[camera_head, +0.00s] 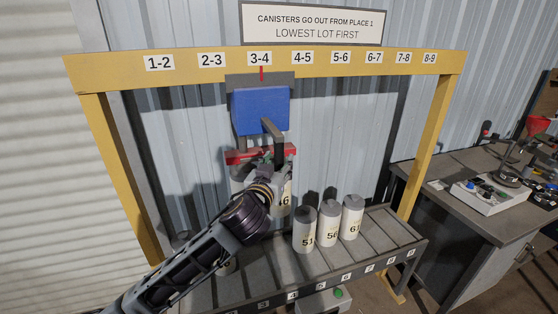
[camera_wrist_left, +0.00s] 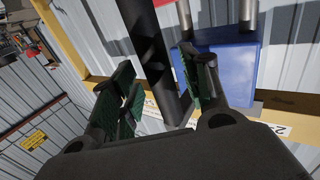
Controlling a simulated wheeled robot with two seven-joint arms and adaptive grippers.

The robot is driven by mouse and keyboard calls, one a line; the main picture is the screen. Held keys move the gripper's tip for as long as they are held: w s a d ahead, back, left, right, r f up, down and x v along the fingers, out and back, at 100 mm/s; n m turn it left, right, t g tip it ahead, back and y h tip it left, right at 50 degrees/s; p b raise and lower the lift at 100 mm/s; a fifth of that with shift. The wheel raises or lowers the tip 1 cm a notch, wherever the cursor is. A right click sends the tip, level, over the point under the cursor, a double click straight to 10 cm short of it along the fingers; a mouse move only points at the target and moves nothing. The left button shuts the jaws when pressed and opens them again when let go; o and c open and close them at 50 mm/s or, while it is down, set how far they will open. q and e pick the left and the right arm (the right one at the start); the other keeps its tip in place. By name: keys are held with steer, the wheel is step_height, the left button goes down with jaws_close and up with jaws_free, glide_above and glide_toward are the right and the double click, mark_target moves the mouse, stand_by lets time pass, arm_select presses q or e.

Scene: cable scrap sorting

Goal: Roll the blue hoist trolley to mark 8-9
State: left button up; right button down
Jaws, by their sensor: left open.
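The blue hoist trolley (camera_head: 260,110) hangs under the yellow beam (camera_head: 185,63), with its red pointer (camera_head: 261,73) at mark 3-4. The mark 8-9 label (camera_head: 430,57) is at the beam's right end. A dark handle bar (camera_head: 277,142) comes down from the trolley's front. My left gripper (camera_head: 268,165) is at the bar's lower end, in front of a red crossbar (camera_head: 240,157). In the left wrist view, its open fingers (camera_wrist_left: 165,92) stand on either side of the dark bar (camera_wrist_left: 153,50), and the blue trolley (camera_wrist_left: 225,72) is behind. I cannot tell whether they touch the bar.
Light canisters, one reading 46 (camera_head: 285,198), are below the red crossbar, partly hidden by my arm. Canisters 51 (camera_head: 304,230), 56 (camera_head: 329,223) and 61 (camera_head: 351,217) stand on the numbered rack (camera_head: 395,232). A workbench (camera_head: 450,210) is at right. The beam right of the trolley is clear.

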arm_select(q)
steer(key=shift+w+d, duration=0.15)
steer(key=shift+w, duration=0.45)
jaws_close()
